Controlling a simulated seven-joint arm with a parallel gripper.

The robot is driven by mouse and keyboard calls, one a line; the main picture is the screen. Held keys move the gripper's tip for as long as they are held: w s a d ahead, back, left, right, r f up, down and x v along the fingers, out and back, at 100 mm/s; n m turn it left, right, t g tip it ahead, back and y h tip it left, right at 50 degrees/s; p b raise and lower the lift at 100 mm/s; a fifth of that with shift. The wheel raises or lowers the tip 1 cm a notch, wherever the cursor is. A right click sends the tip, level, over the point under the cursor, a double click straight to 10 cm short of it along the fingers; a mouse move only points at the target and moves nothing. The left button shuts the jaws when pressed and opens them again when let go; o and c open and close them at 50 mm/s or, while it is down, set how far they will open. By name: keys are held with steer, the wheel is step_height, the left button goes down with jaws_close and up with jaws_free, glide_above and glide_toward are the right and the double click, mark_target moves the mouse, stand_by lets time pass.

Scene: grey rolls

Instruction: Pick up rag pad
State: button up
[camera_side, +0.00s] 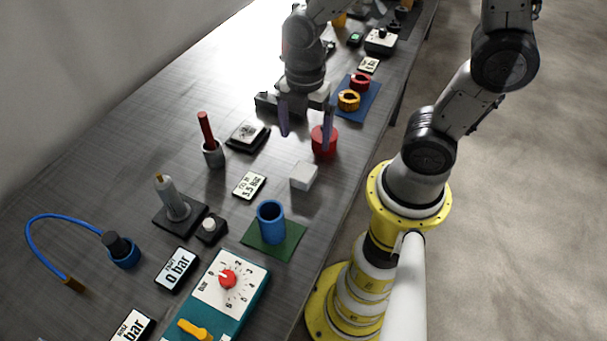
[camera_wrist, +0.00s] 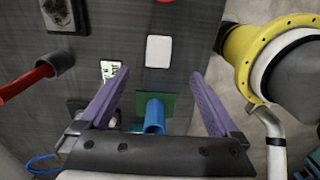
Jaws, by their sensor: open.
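A small white block, which looks like the rag pad (camera_side: 303,176), lies on the grey table near its right edge. In the wrist view the pad (camera_wrist: 158,51) is a pale rounded rectangle, lying beyond the fingertips and between their lines. My gripper (camera_side: 304,141) is open and empty, with its two purple fingers spread wide above the table. In the wrist view the gripper (camera_wrist: 160,72) shows both fingers apart with nothing between them. The pad is in full view and not touched.
A red cylinder (camera_side: 318,144) stands close behind the pad, partly behind one finger. A blue cup (camera_side: 270,222) stands on a green mat (camera_side: 287,246) in front. A label card (camera_side: 249,186) lies left of the pad. A red rod (camera_side: 205,127) stands in a grey holder further left.

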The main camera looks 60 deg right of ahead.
glide_above(303, 173)
steer(key=f, duration=0.6)
steer(key=shift+s+d+f, duration=0.1)
steer(key=shift+d+f, duration=0.2)
steer(key=shift+f, duration=0.05)
steer(key=shift+a+f, duration=0.15)
steer(key=shift+f, duration=1.25)
steer(key=shift+a+f, duration=0.15)
steer(key=shift+f, duration=1.2)
steer(key=c, duration=1.4)
step_height(303, 173, up, 10)
steer(key=shift+r, duration=0.1)
steer(key=shift+c, duration=0.2)
steer(key=o, duration=0.7)
steer(key=c, duration=0.5)
